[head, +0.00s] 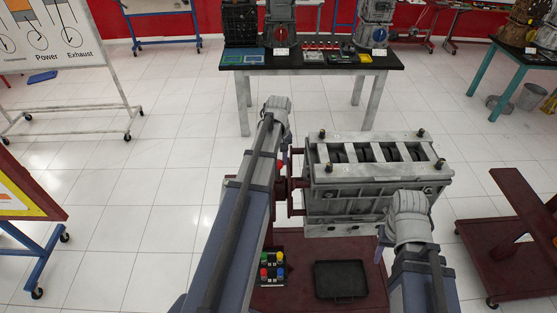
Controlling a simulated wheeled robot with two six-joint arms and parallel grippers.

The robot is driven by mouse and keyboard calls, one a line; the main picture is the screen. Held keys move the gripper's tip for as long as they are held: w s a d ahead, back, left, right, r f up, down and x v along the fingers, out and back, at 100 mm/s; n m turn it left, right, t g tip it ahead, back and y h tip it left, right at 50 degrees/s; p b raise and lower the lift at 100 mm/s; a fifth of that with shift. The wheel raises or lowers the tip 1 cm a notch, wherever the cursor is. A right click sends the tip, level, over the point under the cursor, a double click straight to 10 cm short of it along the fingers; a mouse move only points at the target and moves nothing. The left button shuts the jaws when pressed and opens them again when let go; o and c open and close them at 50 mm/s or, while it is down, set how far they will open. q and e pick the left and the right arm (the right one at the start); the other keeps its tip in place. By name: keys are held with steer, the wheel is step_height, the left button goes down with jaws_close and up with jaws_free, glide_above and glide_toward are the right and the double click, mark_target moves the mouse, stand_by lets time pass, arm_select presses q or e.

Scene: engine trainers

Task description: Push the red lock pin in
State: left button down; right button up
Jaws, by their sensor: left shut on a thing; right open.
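A small red part that looks like the red lock pin (281,164) shows beside the dark red mount (293,184) at the left end of the grey engine block (370,185). My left arm crosses in front, so most of the pin is hidden. My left gripper (284,150) is at the pin and shut on it; its fingers are mostly hidden behind my arm and wrist. How deep the pin sits cannot be told. My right gripper (382,243) is open at the block's front right, small and partly hidden by its wrist.
The dark red stand base (315,293) holds a black tray (340,280) and a box with coloured buttons (272,270). A dark red stand (515,235) is at the right. A table (310,62) with engine parts is behind. White floor lies open at the left.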

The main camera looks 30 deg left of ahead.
mark_target(279, 168)
stand_by(0.5)
arm_select(q)
step_height(279, 168, down, 5)
steer(key=b, duration=0.4)
steer(key=shift+r+b, duration=0.15)
steer(key=shift+b, duration=0.2)
steer(key=shift+s+r, duration=0.1)
steer(key=shift+r, duration=0.05)
steer(key=c, duration=0.5)
jaws_free()
steer(key=shift+w, duration=0.2)
